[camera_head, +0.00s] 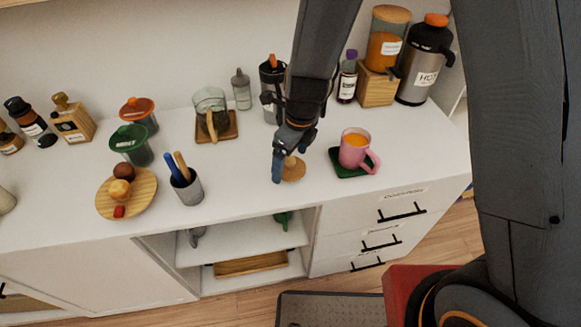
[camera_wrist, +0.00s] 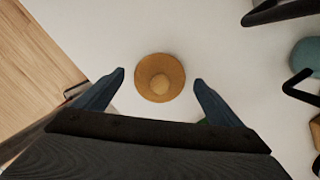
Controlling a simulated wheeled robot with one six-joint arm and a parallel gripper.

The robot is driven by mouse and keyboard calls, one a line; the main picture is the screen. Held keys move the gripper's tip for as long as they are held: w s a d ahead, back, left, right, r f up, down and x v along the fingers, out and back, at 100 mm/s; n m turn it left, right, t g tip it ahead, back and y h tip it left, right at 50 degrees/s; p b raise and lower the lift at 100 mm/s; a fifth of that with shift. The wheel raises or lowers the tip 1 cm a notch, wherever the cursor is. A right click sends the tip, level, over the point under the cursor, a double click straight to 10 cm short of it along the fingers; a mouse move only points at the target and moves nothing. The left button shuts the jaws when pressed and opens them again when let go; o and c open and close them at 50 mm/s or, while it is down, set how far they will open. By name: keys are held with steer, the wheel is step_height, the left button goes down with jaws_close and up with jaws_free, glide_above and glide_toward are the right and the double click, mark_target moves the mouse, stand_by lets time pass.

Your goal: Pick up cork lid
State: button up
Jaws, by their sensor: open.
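The cork lid (camera_wrist: 147,87) is a round tan disc with a small knob on top. It lies on the white countertop (camera_head: 235,172), near the front edge. In the head view the cork lid (camera_head: 296,172) is partly hidden behind my gripper (camera_head: 283,166). In the wrist view my gripper (camera_wrist: 159,80) is open, with one blue finger to each side of the lid and visible gaps between. The fingers do not touch it there. The height of the fingertips above the counter is hard to tell.
A pink mug (camera_head: 353,148) on a green coaster (camera_head: 343,172) stands just right of the lid. A grey cup (camera_head: 188,190) with utensils and a wooden plate (camera_head: 143,203) are to the left. A tumbler (camera_head: 270,108) and a glass pitcher (camera_head: 212,103) stand behind.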

steer(key=shift+f, duration=0.4)
steer(key=c, duration=1.1)
steer(key=shift+r, duration=0.1)
